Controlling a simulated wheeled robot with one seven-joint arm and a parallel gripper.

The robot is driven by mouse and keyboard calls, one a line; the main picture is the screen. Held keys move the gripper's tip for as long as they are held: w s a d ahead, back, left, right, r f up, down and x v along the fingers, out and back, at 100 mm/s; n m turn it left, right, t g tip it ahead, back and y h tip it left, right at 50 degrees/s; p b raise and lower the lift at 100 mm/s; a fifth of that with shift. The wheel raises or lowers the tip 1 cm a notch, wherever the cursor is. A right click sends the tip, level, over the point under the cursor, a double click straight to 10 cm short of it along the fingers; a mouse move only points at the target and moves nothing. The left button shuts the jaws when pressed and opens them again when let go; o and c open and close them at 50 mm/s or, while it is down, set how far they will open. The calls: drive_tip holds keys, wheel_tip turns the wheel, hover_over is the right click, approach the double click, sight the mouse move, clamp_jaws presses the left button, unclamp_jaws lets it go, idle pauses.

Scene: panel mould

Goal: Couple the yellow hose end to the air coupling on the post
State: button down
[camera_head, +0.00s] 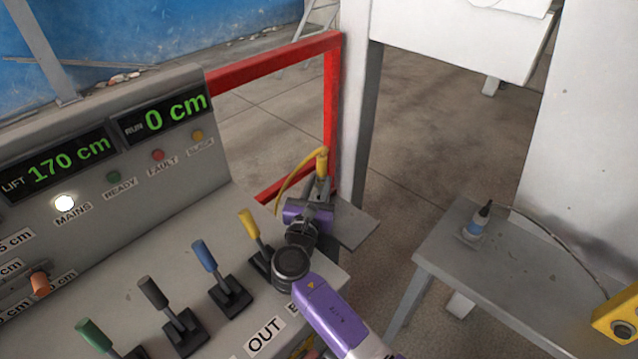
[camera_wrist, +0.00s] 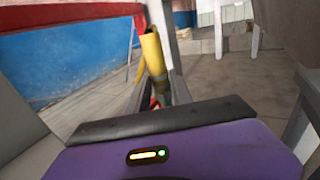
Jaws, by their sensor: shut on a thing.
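The yellow hose end (camera_head: 322,163) stands roughly upright in my gripper (camera_head: 320,187), which is shut on it. The yellow hose (camera_head: 290,179) arcs from it down to the left. In the wrist view, the hose end (camera_wrist: 152,54) rises between the fingers of my gripper (camera_wrist: 158,88), leaning slightly left. The grey post (camera_head: 356,110) stands just right of and behind the hose end in the head view. I cannot make out the air coupling on it, nor whether the hose end touches anything there.
A sloped grey console (camera_head: 190,235) with coloured levers lies left of and under my arm; the yellow lever (camera_head: 249,222) is close to my wrist. A red frame (camera_head: 331,95) stands behind. A grey bench (camera_head: 450,245) with a small bottle-like tool (camera_head: 476,222) is at right.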

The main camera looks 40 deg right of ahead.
sight(321, 189)
drive_tip(key=shift+f+b, duration=0.95)
drive_tip(key=shift+f, duration=0.4)
drive_tip(key=shift+f, duration=0.2)
